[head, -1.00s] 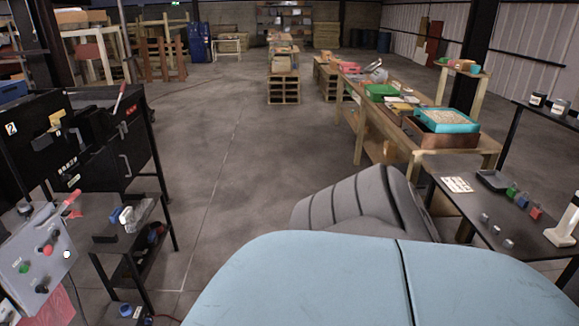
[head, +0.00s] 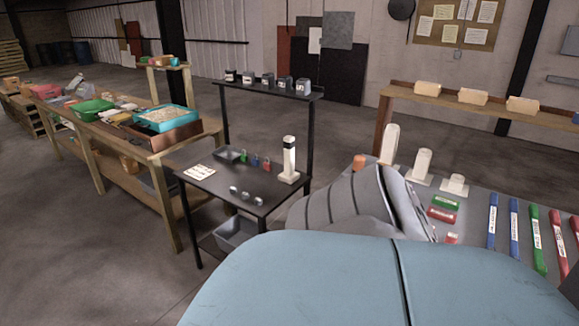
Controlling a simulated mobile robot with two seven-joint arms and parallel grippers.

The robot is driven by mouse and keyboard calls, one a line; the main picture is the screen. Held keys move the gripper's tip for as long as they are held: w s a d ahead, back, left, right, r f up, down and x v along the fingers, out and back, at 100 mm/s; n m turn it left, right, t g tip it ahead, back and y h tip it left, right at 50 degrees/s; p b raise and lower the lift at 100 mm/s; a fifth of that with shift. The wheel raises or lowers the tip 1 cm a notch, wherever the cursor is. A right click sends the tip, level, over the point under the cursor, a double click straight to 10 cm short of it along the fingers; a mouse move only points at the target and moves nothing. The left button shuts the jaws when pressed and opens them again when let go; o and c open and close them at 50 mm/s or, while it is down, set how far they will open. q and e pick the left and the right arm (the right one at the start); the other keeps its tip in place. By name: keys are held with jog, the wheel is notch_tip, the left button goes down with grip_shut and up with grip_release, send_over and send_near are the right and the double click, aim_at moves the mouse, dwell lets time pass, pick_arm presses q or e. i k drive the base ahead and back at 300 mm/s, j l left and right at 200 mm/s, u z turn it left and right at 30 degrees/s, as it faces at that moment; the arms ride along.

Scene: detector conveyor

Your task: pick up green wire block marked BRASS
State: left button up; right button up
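A small green block (head: 444,203) with a pale label lies on the grey table at the right, just behind a red block (head: 441,214). A long green bar (head: 538,240) with a white label lies farther right on the same table. The lettering on these labels is too small to read, so I cannot tell which is marked BRASS. A small green item (head: 243,156) also stands on the black table. Neither of my grippers is in view.
The grey table (head: 475,232) also holds white stands (head: 390,143) and blue and red bars. A black table (head: 228,185) with a raised shelf (head: 270,88) stands left of it. A wooden bench (head: 155,142) is farther left. The floor at lower left is clear.

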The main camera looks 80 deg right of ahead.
aim_at(446, 201)
jog(key=z, duration=2.2)
jog(key=l+z, duration=0.15)
jog(key=z, duration=0.6)
jog(key=l+z, duration=0.1)
jog(key=z, duration=0.25)
jog(key=i+l, duration=0.6)
jog(key=l, duration=0.2)
